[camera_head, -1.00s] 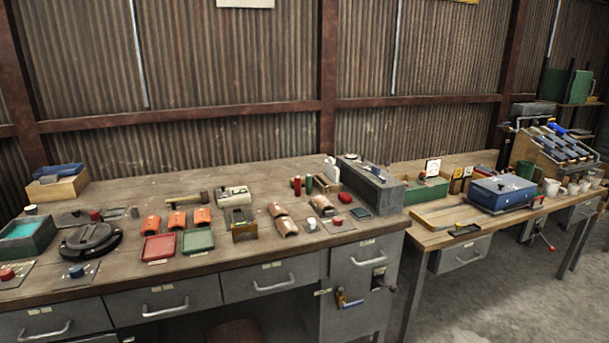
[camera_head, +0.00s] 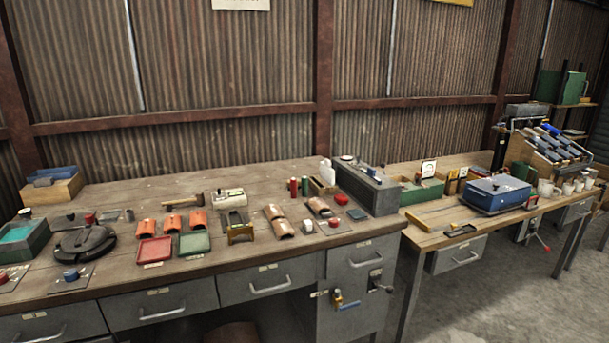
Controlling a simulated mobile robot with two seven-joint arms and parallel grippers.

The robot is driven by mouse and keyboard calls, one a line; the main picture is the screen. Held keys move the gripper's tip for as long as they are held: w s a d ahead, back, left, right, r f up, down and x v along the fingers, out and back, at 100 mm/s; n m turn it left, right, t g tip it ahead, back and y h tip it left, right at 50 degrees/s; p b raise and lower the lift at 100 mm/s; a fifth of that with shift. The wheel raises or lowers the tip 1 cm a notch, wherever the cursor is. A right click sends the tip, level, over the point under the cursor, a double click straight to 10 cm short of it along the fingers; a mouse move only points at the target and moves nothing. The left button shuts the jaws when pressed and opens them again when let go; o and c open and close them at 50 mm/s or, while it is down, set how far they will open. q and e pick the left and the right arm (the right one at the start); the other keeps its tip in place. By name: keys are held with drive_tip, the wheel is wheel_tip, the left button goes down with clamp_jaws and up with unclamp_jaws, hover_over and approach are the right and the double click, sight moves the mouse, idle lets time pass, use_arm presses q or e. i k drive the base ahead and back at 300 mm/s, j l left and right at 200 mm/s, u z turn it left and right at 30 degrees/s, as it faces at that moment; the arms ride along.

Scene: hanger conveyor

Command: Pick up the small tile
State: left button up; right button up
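Several curved roof tiles lie on the wooden workbench (camera_head: 130,205). Three are orange: a left one (camera_head: 146,227), a middle one (camera_head: 172,222) and a right one (camera_head: 199,217). To their right are tan-brown tiles: a back one (camera_head: 273,212), a front one (camera_head: 284,229) and one farther right (camera_head: 319,207). A small dark flat square (camera_head: 357,214) lies near the bench's right end. I cannot tell for certain which piece is the small tile. Neither of my grippers is in view.
A red tray (camera_head: 154,250) and a green tray (camera_head: 195,243) sit near the front edge. A hammer (camera_head: 182,200), a black round device (camera_head: 85,243) and a grey metal box (camera_head: 368,188) also stand there. A second bench at right carries a blue case (camera_head: 499,193).

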sight(317, 204)
drive_tip(key=u, duration=1.6)
drive_tip(key=z, duration=1.7)
drive_tip(key=i+l, duration=0.3)
drive_tip(key=i+l+u, duration=0.1)
drive_tip(key=i+l, duration=0.25)
drive_tip(key=l, duration=0.15)
